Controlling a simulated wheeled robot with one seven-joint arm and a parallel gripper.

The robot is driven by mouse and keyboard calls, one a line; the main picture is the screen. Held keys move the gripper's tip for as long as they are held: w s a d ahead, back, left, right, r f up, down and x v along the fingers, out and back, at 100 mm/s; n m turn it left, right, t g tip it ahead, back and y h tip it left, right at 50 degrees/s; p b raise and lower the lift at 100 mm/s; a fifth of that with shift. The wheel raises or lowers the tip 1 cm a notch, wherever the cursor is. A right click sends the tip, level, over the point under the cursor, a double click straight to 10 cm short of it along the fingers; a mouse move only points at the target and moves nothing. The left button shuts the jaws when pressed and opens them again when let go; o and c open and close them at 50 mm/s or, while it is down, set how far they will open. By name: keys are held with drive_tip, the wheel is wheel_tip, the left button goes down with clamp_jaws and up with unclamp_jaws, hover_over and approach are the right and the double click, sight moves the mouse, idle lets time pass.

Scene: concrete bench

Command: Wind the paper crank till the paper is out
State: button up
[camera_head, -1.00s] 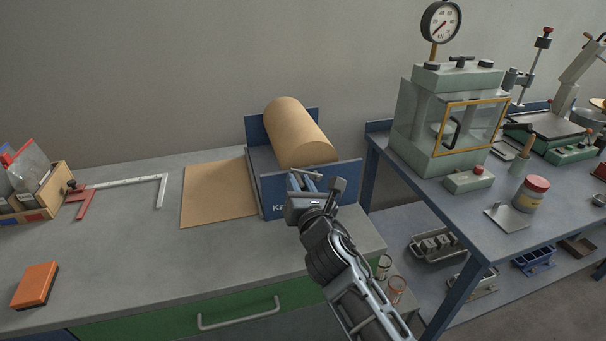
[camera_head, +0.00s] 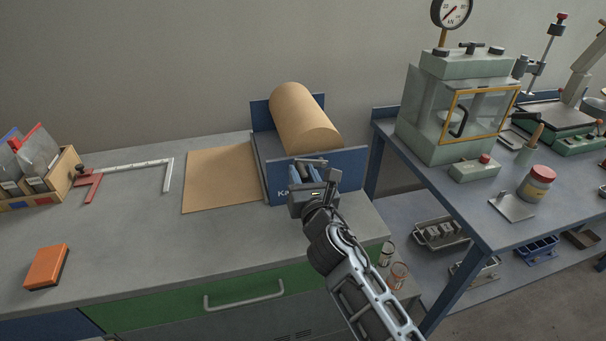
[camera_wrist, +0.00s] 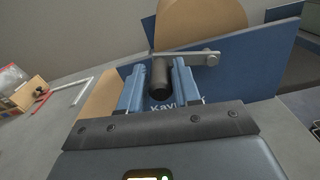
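The brown paper roll (camera_head: 304,117) lies in a blue holder (camera_head: 346,165) with blue end panels on the bench. A flat brown paper sheet (camera_head: 221,178) lies on the bench to the left of the holder. The metal crank arm (camera_wrist: 190,57) is at the near end panel, with a dark cylindrical handle (camera_wrist: 160,77). My gripper (camera_head: 305,175) is in front of that panel. In the wrist view its blue fingers (camera_wrist: 159,82) close in on both sides of the handle. Any thin gap there is hard to make out. My gripper hides part of the panel in the head view.
A blue table (camera_head: 470,219) with a green press (camera_head: 455,110) stands to the right. Jars (camera_head: 398,274) stand low beside the bench's right end. A red-and-white square (camera_head: 130,172), a wooden box (camera_head: 62,183) and an orange block (camera_head: 46,266) are at the left. The bench front is clear.

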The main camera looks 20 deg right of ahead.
drive_tip(key=shift+o, duration=1.4)
drive_tip(key=s+p, duration=0.1)
drive_tip(key=s, duration=0.6)
drive_tip(key=shift+s, duration=0.4)
